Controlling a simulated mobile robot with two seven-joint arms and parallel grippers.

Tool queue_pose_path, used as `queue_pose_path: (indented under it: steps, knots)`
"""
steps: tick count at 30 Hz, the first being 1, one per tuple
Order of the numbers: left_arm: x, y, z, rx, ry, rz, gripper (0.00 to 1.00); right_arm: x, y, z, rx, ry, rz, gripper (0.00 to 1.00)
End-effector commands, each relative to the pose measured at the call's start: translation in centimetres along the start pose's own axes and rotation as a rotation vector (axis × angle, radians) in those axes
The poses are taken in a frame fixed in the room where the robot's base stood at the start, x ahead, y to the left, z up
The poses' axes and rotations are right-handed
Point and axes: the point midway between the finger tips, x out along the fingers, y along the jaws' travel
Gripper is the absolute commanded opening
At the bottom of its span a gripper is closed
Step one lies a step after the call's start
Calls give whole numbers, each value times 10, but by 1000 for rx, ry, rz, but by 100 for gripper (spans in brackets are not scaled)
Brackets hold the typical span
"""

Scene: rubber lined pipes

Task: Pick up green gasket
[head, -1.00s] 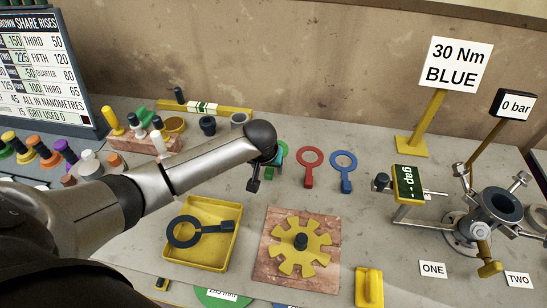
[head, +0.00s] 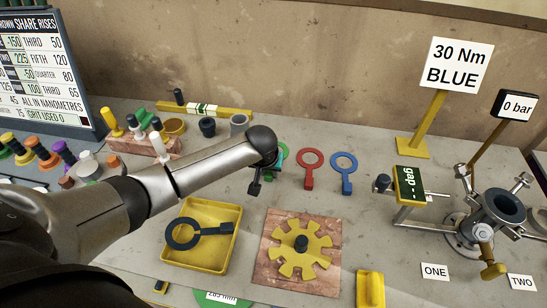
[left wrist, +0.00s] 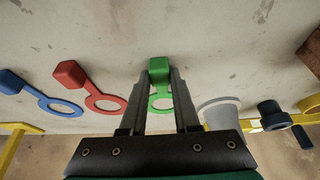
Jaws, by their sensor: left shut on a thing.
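The green gasket (left wrist: 159,68), a ring with a blocky handle, lies between the two fingers of my left gripper (left wrist: 160,76) in the left wrist view. The fingers are shut on its handle, and part of its ring shows between them. In the head view my left gripper (head: 255,186) hides most of the green gasket (head: 285,152); only a green edge shows beside the wrist. I cannot tell whether the gasket is clear of the table. My right gripper is not in view.
A red gasket (head: 309,180) and a blue gasket (head: 346,182) stand just right of my gripper. A yellow tray (head: 232,256) holds a dark gasket (head: 183,236). A yellow gear (head: 283,251) sits on a brown plate. A metal pipe fixture (head: 496,215) stands at the right.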

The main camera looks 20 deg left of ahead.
Motion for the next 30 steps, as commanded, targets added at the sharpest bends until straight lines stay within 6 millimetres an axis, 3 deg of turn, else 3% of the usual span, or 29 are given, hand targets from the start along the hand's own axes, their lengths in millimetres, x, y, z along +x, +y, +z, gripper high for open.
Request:
queue_pose_path:
  steps: [3, 20, 26, 30]
  knots:
    - [0, 0, 0, 0, 0, -1, 0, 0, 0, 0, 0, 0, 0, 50]
    - [-4, 0, -2, 0, 1, -1, 0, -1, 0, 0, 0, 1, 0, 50]
    - [-25, 0, -11, -1, 3, 1, 0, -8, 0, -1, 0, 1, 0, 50]
    - [-52, 0, -23, -1, 4, 2, 0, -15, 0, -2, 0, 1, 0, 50]
